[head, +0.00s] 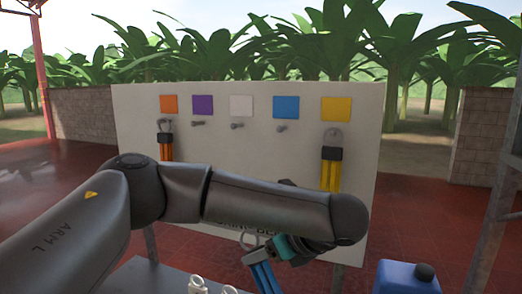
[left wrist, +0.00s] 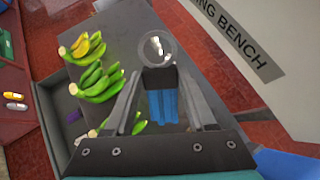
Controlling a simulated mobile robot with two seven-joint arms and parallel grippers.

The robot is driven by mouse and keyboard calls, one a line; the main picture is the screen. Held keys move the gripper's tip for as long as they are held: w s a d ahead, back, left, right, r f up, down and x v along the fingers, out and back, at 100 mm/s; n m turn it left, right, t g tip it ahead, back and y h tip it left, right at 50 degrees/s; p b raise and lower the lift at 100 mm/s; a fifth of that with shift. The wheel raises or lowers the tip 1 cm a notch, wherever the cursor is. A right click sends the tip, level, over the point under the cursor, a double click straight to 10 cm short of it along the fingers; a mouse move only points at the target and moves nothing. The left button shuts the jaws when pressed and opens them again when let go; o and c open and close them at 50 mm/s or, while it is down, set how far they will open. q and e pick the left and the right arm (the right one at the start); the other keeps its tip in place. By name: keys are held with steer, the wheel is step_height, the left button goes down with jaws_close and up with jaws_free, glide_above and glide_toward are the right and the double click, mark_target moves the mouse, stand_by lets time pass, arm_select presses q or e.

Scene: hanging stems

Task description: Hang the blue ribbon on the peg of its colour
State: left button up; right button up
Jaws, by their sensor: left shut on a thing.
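The blue ribbon (head: 262,276) has a ring on top, a dark clip and blue strips. In the left wrist view the blue ribbon (left wrist: 163,106) hangs between the fingers, ring pointing away. My left gripper (left wrist: 161,78) is shut on its dark clip; in the head view the left gripper (head: 257,256) is low in front of the board, partly hidden by my arm. The blue square (head: 286,107) has a bare blue peg (head: 282,128) below it, well above the gripper. My right gripper is not in view.
The white board (head: 255,160) also has an orange ribbon (head: 165,145) and a yellow ribbon (head: 331,170) hanging under their squares. The purple peg (head: 198,123) and white peg (head: 237,126) are bare. Bananas (left wrist: 95,82) lie on the bench. A blue can (head: 408,277) stands at right.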

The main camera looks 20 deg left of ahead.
arm_select(q)
steer(key=m, duration=0.1)
steer(key=r+m+t, duration=0.1)
steer(key=m+t, duration=0.1)
steer(key=shift+w+a+r+h+p, duration=0.25)
steer(key=shift+w+r+h+p, duration=0.05)
steer(key=shift+w+r+h, duration=0.1)
steer(key=r+m+t+h+p, duration=0.1)
steer(key=r+m+t+h, duration=0.1)
steer(key=m, duration=0.1)
steer(key=w+a+r+m+t+h+p, duration=0.1)
steer(key=r+m+t+h, duration=0.1)
steer(key=r+t, duration=0.1)
steer(key=w+r+m+t+h+p, duration=0.1)
steer(key=r+m+t+h, duration=0.1)
steer(key=r+m, duration=0.1)
steer(key=shift+w+a+r+m+h, duration=0.2)
steer(key=shift+m+h, duration=0.1)
steer(key=shift+h, duration=0.1)
step_height(320, 180, up, 9)
steer(key=m+t+h+p, duration=0.2)
steer(key=m+h+p, duration=0.1)
steer(key=h, duration=0.3)
steer(key=shift+w+m+t+p, duration=0.3)
steer(key=shift+w+m+t, duration=0.1)
steer(key=shift+m, duration=0.1)
steer(key=shift+d+f, duration=0.1)
steer(key=shift+d, duration=0.05)
